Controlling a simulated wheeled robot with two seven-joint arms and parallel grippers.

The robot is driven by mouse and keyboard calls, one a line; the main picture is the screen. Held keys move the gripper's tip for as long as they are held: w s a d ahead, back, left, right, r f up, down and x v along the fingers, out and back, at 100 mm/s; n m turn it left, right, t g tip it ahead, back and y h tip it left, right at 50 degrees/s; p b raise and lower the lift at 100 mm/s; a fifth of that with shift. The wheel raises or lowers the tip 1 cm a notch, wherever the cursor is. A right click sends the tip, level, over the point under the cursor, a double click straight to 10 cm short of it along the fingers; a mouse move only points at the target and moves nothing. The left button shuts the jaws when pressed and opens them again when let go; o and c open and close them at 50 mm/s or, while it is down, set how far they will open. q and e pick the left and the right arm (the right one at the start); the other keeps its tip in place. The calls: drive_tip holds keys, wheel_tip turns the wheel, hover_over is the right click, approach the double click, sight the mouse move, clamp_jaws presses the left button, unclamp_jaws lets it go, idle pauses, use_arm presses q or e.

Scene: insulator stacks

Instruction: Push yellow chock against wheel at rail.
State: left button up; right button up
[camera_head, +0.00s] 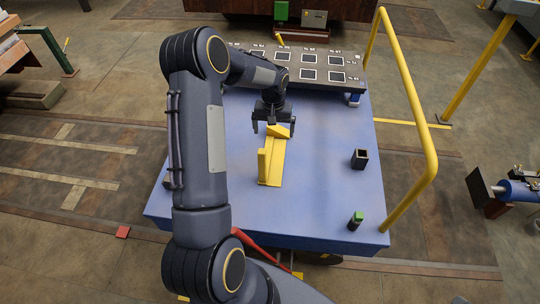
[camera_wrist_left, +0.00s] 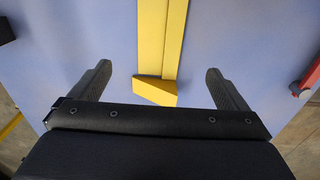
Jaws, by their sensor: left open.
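A yellow wedge-shaped block (camera_head: 279,132), which looks like the chock, lies at the far end of a flat yellow strip (camera_head: 276,165) on the blue table. It also shows in the left wrist view (camera_wrist_left: 155,92). A yellow upright piece (camera_head: 263,166) stands at the strip's near left side. My left gripper (camera_head: 273,127) is open at the wedge, pointing down. In the left wrist view its fingers (camera_wrist_left: 158,70) stand apart on either side of the wedge, with gaps. Whether they touch the table is unclear. I cannot make out a wheel. My right gripper is not in view.
A dark panel with white squares (camera_head: 309,75) lies along the table's (camera_head: 215,205) back. A dark open box (camera_head: 360,158) and a green-topped cylinder (camera_head: 356,220) stand at right. A yellow handrail (camera_head: 405,80) runs along the right edge. The table's middle right is clear.

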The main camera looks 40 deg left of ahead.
use_arm(q)
hover_over(274, 152)
drive_tip(key=f, duration=0.5)
drive_tip(key=shift+s+f+b, duration=0.2)
drive_tip(key=shift+f+b, duration=0.05)
drive_tip(key=shift+b, duration=0.05)
wheel_tip(274, 152, down, 6)
drive_tip(key=shift+w+d+r+b, duration=0.15)
drive_tip(key=shift+r+b, duration=0.1)
drive_tip(key=shift+b, duration=0.2)
drive_tip(key=c, duration=1.6)
drive_tip(key=shift+r, duration=0.1)
drive_tip(key=shift+c, duration=0.6)
